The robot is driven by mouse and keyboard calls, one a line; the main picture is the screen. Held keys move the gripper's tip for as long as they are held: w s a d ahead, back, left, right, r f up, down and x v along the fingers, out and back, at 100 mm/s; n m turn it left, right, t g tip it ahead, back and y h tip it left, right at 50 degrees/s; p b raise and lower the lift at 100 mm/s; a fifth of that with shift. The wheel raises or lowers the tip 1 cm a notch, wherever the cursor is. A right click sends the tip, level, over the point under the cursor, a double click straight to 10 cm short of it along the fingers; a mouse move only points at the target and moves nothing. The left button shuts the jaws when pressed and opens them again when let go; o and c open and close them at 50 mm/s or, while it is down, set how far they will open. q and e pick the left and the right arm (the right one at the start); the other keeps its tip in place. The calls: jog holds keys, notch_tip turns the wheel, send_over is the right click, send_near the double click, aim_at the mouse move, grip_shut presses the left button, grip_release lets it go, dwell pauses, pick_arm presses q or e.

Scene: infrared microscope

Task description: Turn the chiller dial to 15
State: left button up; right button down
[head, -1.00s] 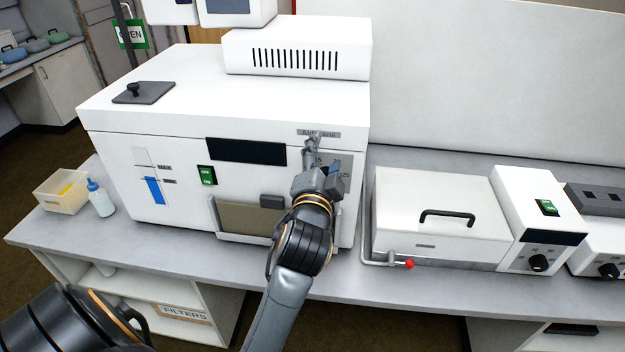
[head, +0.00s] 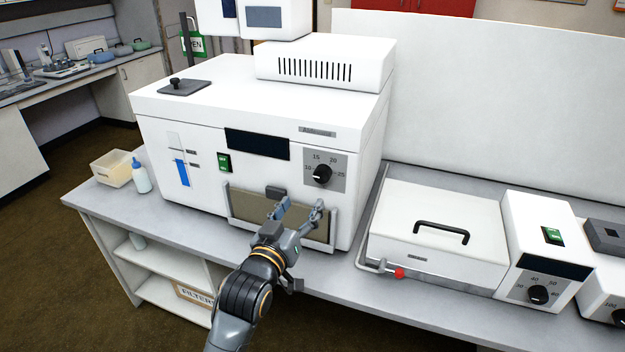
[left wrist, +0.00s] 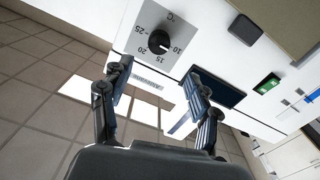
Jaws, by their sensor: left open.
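The chiller (head: 160,118) is a large white box on the bench. Its black dial (head: 322,174) sits on a grey square panel at the front right, marked 10, 15, 20 and 25. The dial also shows in the left wrist view (left wrist: 159,42), upside down, with a pale mark towards its lower right, seemingly near 10 or between 10 and 15. My left gripper (head: 300,206) is open and empty, below and apart from the dial, in front of the brown front panel. Its spread fingers (left wrist: 158,75) show in the left wrist view. My right gripper is out of view.
A green switch (head: 224,162) and dark display (head: 257,144) are on the chiller's front. A lidded white bath (head: 440,215) with a red-tipped pipe (head: 398,272) stands to the right. A bottle (head: 141,178) and tray (head: 108,170) stand left.

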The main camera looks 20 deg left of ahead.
aim_at(320, 177)
pick_arm(q)
jog(key=w, duration=0.4)
jog(key=w+p, duration=0.1)
jog(key=w, duration=0.6)
jog(key=shift+w+d, duration=0.3)
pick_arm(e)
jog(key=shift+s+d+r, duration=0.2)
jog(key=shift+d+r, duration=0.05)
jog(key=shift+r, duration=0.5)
pick_arm(q)
jog(key=shift+c, duration=0.3)
jog(key=c, duration=1.1)
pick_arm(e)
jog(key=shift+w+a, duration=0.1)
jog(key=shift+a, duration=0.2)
